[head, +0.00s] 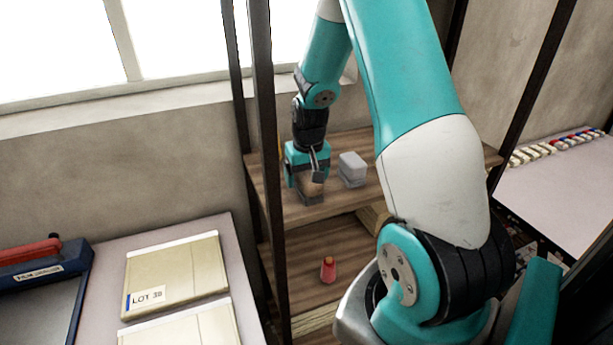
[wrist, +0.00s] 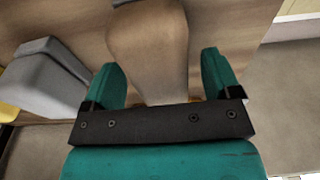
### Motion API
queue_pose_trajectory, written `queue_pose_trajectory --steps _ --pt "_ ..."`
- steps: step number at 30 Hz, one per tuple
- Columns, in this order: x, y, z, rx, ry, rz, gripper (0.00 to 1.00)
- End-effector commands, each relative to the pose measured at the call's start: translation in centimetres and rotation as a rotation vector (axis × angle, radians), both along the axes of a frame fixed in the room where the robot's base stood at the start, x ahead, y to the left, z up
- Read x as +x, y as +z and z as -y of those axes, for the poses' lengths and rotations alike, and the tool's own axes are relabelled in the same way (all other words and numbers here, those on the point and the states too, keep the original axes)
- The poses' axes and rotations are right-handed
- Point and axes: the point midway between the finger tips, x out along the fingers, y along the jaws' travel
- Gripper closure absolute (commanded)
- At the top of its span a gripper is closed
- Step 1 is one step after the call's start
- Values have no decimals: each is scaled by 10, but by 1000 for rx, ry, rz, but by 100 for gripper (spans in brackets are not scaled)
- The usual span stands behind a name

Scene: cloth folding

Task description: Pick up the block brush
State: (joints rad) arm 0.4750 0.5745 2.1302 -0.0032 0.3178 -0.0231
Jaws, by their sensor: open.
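The block brush, a brown wooden block with a dark grey base (head: 311,192), stands on the upper wooden shelf (head: 270,205). My gripper (head: 307,174) is right at the brush and partly covers its top. In the wrist view, the tan wooden body of the brush (wrist: 148,42) lies between the two teal fingers of my gripper (wrist: 160,62). The fingers are open, one on each side, with a visible gap to the wood. The lower end of the brush is hidden behind the dark gripper bar in the wrist view.
A light grey block (head: 352,168) stands close on the right of the brush; a grey block (wrist: 42,82) shows left in the wrist view, with something yellow (wrist: 10,100) beside it. A dark shelf post (head: 268,130) rises on the left. A red item (head: 328,270) stands on the lower shelf.

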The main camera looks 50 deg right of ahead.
Motion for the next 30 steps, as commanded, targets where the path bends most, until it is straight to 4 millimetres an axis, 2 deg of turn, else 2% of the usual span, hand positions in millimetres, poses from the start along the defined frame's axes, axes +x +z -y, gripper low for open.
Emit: queue_pose_trajectory --steps 8,9,16,25,30 --pt "1 -6 0 -1 0 2 17" --pt "1 -6 0 -1 1 2 19" --pt "1 -5 0 -1 1 2 72" --pt "1 -2 1 -2 1 4 73" --pt "2 21 1 -4 1 9 73"
